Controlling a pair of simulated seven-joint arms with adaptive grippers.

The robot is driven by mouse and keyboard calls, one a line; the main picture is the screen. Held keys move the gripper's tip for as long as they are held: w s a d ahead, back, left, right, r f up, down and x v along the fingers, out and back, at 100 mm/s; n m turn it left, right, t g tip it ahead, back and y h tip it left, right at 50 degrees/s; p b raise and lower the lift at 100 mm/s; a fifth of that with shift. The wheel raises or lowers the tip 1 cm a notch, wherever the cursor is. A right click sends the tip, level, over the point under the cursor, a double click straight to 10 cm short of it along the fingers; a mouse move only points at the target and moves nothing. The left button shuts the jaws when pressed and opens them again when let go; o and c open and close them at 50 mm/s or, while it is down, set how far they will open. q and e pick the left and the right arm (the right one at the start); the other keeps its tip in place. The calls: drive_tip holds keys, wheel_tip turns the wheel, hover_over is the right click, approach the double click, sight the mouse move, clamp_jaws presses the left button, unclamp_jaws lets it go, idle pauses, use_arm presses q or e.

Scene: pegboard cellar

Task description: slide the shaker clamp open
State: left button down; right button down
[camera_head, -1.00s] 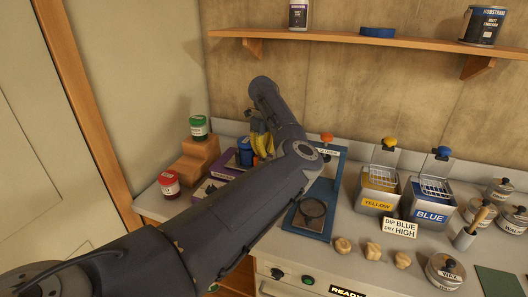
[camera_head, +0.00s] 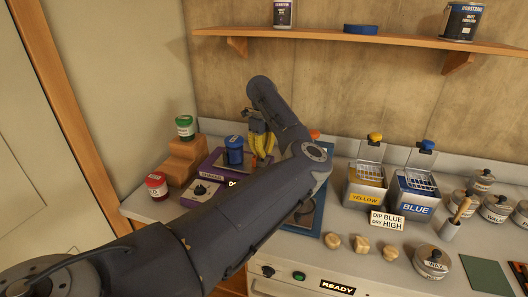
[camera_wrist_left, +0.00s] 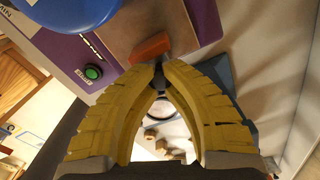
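The purple shaker (camera_head: 207,172) stands on the left part of the counter, with a blue can (camera_head: 234,143) upright on it. My left gripper (camera_head: 262,148) is just right of the can, its yellow fingers pointing down. In the left wrist view an orange-red handle block (camera_wrist_left: 150,47), apparently the clamp's, lies right at the fingertips of the left gripper (camera_wrist_left: 164,66). The tips are nearly together. The handle shows beyond them, not clearly between them, and I cannot tell whether they touch it. The blue can (camera_wrist_left: 68,8) is close by. The clamp is hidden in the head view. My right gripper is out of view.
Right of my arm are the yellow (camera_head: 366,190) and blue (camera_head: 414,199) dip tanks and several wooden pieces (camera_head: 361,244). A shelf (camera_head: 340,40) runs above.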

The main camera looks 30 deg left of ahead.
use_arm(q)
drive_tip(key=c, duration=1.2)
unclamp_jaws()
drive_tip(key=shift+r, duration=0.15)
wheel_tip(320, 180, up, 12)
drive_tip(key=shift+f, duration=0.1)
